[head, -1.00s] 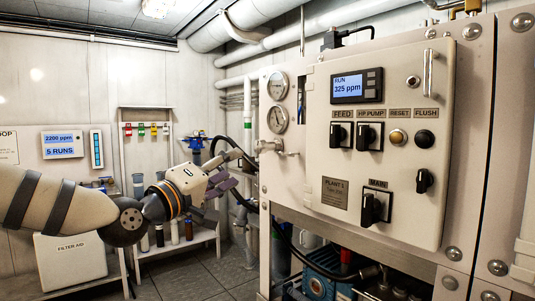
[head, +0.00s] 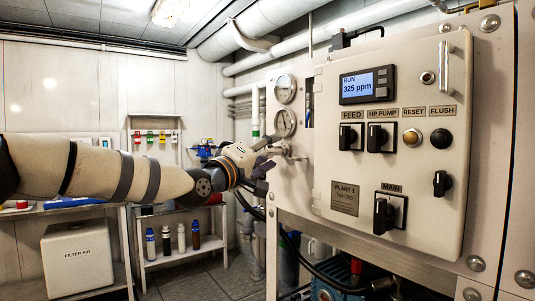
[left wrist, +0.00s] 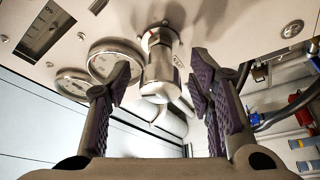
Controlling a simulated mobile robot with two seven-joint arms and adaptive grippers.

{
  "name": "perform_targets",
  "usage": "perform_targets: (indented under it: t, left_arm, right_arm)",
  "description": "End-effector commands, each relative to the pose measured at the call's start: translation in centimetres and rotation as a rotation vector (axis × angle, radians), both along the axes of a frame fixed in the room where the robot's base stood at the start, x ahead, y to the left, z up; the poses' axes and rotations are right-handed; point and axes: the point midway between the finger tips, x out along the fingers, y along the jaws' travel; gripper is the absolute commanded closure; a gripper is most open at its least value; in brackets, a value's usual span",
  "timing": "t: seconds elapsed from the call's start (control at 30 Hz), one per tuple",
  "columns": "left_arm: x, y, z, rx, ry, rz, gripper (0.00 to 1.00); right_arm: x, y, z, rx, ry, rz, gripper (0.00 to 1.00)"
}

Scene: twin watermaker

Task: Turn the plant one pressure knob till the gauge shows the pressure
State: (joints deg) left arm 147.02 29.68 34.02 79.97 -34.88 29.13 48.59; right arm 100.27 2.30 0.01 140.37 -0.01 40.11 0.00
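The plant one panel carries two round gauges at its left edge, an upper gauge (head: 284,89) and a lower gauge (head: 285,123). Their needles are too small to read. A metal pressure knob (left wrist: 160,72) sticks out below the gauges. In the head view the knob (head: 285,150) is partly hidden by my left gripper (head: 264,162). My left gripper (left wrist: 164,95) is open, its purple-padded fingers wide apart. In the left wrist view the knob appears between the fingers, with gaps on both sides, and no touch shows. My right gripper is not in view.
The display (head: 367,85) reads RUN 325 ppm. Black switches, such as the MAIN switch (head: 385,214), stand out from the panel on the right. A hose (head: 250,205) hangs below my left gripper. A shelf (head: 180,252) with bottles stands behind on the left.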

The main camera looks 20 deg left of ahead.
Motion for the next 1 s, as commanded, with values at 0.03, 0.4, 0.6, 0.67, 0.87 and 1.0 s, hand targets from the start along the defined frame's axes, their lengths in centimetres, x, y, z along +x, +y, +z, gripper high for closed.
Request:
perform_targets:
  t: [0.03,0.4,0.6,0.67,0.87,1.0]
  left_arm:
    - [0.0,0.0,0.0,0.000,0.000,0.000,0.65]
    - [0.3,0.2,-0.7,0.101,-0.074,0.001,1.00]
    - [0.1,0.1,-0.3,0.242,-0.187,0.001,1.00]
    - [0.0,0.1,-0.1,0.247,-0.192,0.001,1.00]
    - [0.0,0.1,-0.1,0.245,-0.190,0.001,0.68]
    - [0.0,0.1,-0.1,0.244,-0.190,0.000,0.51]
  right_arm:
    - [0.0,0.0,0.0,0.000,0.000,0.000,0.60]
    - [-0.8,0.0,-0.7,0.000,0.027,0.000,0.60]
    - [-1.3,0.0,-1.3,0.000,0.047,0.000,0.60]
    - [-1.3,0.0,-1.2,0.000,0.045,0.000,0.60]
    - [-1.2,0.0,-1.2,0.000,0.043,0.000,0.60]
    - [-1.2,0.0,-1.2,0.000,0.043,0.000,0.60]
